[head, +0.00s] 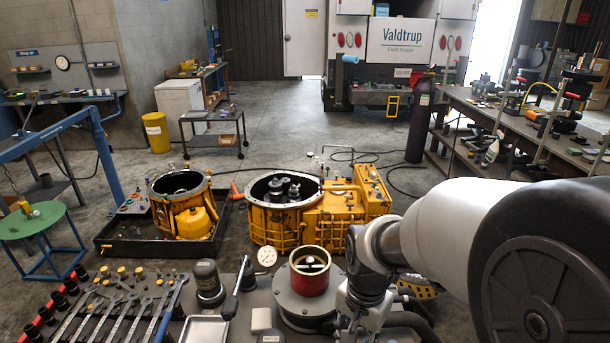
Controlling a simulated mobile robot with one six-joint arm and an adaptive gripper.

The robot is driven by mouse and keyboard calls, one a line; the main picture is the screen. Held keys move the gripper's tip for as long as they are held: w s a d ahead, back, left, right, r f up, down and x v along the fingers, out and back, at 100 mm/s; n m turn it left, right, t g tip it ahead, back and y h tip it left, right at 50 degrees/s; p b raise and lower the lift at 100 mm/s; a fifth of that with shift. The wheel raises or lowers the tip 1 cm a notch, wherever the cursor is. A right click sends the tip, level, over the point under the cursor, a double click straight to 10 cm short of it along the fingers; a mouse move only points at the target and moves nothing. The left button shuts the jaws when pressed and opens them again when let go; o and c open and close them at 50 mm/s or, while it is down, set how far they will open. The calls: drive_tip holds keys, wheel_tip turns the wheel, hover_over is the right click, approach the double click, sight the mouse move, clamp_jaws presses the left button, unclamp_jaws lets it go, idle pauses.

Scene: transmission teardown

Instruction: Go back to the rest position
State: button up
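My arm comes in from the right in the head view and bends down at the wrist. My gripper (362,318) points down at the bottom edge, just right of a red ring-shaped part (310,271) on a round grey base (306,299). Its fingertips are not clearly visible, so I cannot tell whether it is open or shut or holds anything. The yellow transmission housing (325,215) stands on the floor beyond the bench, its round opening showing gears inside.
A second yellow housing (183,204) sits in a black tray (112,241) at left. Wrenches (126,314), a dark cylinder (208,283), a dial gauge (267,257) and a metal tray (204,330) crowd the near bench. A dark gas cylinder (420,122) stands farther right. The floor behind is open.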

drive_tip(key=s+d+r+n+t, duration=0.3)
drive_tip(key=s+r+n, duration=0.5)
drive_tip(key=s+r, duration=0.4)
drive_tip(key=s+t, duration=0.1)
drive_tip(key=s, duration=0.2)
drive_tip(key=shift+s+r, duration=0.35)
drive_tip(key=shift+r, duration=0.05)
